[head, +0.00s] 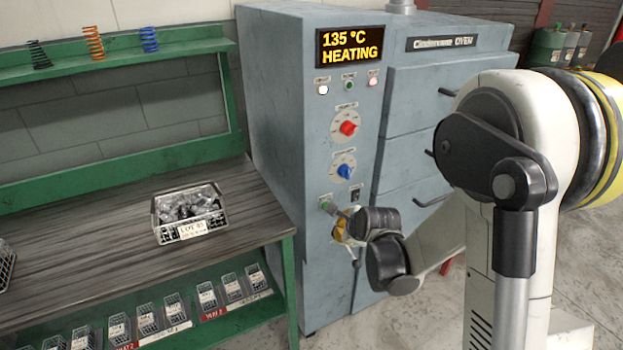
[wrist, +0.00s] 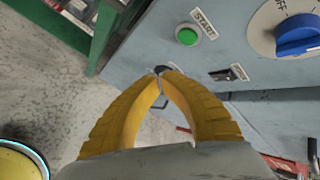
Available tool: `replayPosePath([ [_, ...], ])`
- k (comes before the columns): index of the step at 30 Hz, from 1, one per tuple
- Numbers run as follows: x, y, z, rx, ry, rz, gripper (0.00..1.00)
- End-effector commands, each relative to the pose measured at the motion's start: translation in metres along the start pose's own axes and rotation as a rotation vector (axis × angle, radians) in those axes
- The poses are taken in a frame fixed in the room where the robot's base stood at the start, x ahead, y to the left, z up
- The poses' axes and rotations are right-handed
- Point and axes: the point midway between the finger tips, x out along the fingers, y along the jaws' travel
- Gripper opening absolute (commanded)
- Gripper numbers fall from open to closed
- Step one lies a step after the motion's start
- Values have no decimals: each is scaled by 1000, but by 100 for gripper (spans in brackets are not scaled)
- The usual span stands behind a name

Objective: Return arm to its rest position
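My gripper (head: 345,235) is at the lower control panel of the grey-blue oven (head: 277,110), on the end of my outstretched arm. In the wrist view its two yellow fingers (wrist: 160,72) curve together and their tips meet or nearly meet, with nothing seen between them. The tips are just below the green START button (wrist: 187,36). A dark switch (wrist: 238,72) lies to their right. Whether the fingers touch the panel cannot be told. The oven display (head: 350,46) reads 135 °C HEATING.
A green-framed workbench (head: 100,235) stands left of the oven and carries a wire basket (head: 188,212) labelled LOT 85. Springs stand on the upper shelf (head: 120,58). Small labelled bins (head: 206,298) fill a lower shelf. Oven drawer handles (head: 432,200) jut out near my arm.

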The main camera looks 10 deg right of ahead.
Motion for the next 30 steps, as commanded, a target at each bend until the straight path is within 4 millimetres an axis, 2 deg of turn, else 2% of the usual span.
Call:
replayPosePath([
  [5,-14,-3,3,-69,4,5,0],
  [8,-41,-7,10,-218,11,16,0],
  [14,-123,-4,19,-680,26,59,0],
  [20,-201,21,17,-1162,24,113,0],
  [24,-247,47,9,-1490,11,153,0],
  [27,-271,66,1,-1690,-3,180,0],
  [30,-286,81,-5,-1840,-16,199,0],
])
